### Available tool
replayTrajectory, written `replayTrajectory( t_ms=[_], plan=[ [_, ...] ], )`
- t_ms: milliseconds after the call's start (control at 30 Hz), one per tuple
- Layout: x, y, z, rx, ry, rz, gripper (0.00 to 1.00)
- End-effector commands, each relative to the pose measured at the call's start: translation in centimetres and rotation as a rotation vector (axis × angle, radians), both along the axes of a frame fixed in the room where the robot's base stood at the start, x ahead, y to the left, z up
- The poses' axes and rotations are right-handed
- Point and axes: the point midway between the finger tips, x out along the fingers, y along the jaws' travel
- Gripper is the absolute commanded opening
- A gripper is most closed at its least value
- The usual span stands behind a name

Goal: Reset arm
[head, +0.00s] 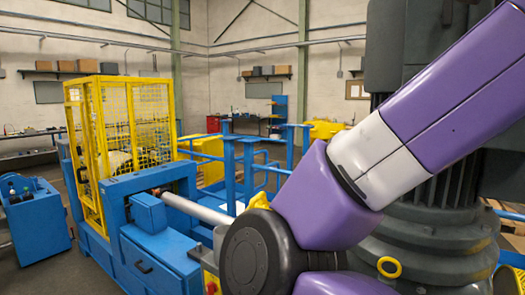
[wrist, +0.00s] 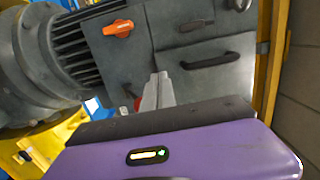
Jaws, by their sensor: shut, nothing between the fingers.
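My arm (head: 385,150), purple and white with a dark grey joint, fills the right of the head view, bent with the joint low in the middle. My gripper does not show in the head view. In the wrist view my gripper (wrist: 157,92) has its grey fingers together with nothing between them. Behind the fingers is a grey cabinet (wrist: 190,30) with an orange rotary handle (wrist: 118,28) and a black pull handle (wrist: 210,60). I cannot tell how far the fingertips are from the cabinet front.
A blue machine (head: 160,250) with a yellow mesh cage (head: 125,125) stands at the left, with a shaft (head: 198,208) running toward my arm. A large grey motor housing (head: 440,235) is behind my arm. Blue railings (head: 230,165) stand mid-room. Some floor shows at the left.

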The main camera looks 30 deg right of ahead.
Motion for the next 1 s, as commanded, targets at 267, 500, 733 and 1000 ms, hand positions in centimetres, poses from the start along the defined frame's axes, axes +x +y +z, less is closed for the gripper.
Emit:
replayTrajectory(
  t_ms=[267, 500, 733, 1000],
  plan=[
    [-2.1, -0.8, 3.7, -0.183, 0.000, -0.094, 0.00],
    [-2.0, 1.4, 7.3, -0.493, 0.033, -0.215, 0.00],
    [1.1, 5.4, 6.7, -0.761, 0.115, -0.276, 0.00],
    [6.5, 11.7, 1.8, -1.085, 0.219, -0.280, 0.00]
  ],
)
